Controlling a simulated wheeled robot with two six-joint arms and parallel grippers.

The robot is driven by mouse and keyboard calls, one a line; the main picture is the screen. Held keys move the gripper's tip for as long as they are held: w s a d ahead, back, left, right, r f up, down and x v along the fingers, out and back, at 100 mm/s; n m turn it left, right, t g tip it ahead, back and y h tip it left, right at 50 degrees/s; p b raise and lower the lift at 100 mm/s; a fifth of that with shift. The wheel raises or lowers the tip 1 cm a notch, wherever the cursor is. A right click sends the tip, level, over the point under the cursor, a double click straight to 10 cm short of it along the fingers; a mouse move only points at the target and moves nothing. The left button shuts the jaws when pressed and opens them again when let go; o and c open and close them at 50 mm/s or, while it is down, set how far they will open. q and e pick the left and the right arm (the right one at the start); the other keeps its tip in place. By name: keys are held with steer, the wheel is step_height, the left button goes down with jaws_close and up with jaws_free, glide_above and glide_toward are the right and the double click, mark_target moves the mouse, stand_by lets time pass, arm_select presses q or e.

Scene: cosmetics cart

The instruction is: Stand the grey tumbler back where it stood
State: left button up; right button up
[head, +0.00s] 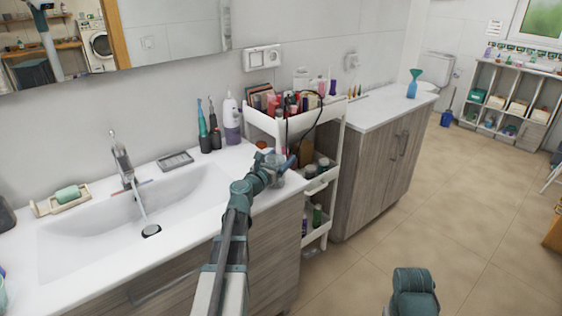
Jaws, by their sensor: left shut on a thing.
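My left gripper (281,168) is over the right end of the white washbasin counter (232,160), beside the cosmetics cart (337,135). It is shut on the grey tumbler (273,161), which shows only in part as a small greyish shape between and behind the fingers. The tumbler looks about upright at the counter's edge; I cannot tell whether its base touches the counter. Only a teal link of my right arm shows at the bottom right; its gripper is out of the frame.
Electric toothbrushes (208,125) and a white and purple dispenser (231,120) stand at the wall behind my left gripper. A grey soap tray (175,160) lies left of them. The cart's top is crowded with cosmetics.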

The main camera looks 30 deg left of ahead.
arm_select(q)
steer(key=shift+f, duration=0.2)
steer(key=o, duration=1.2)
steer(key=shift+r, duration=0.1)
steer(key=shift+c, duration=0.2)
steer(key=shift+r, duration=0.25)
steer(key=s, duration=1.2)
steer(key=shift+f, duration=0.1)
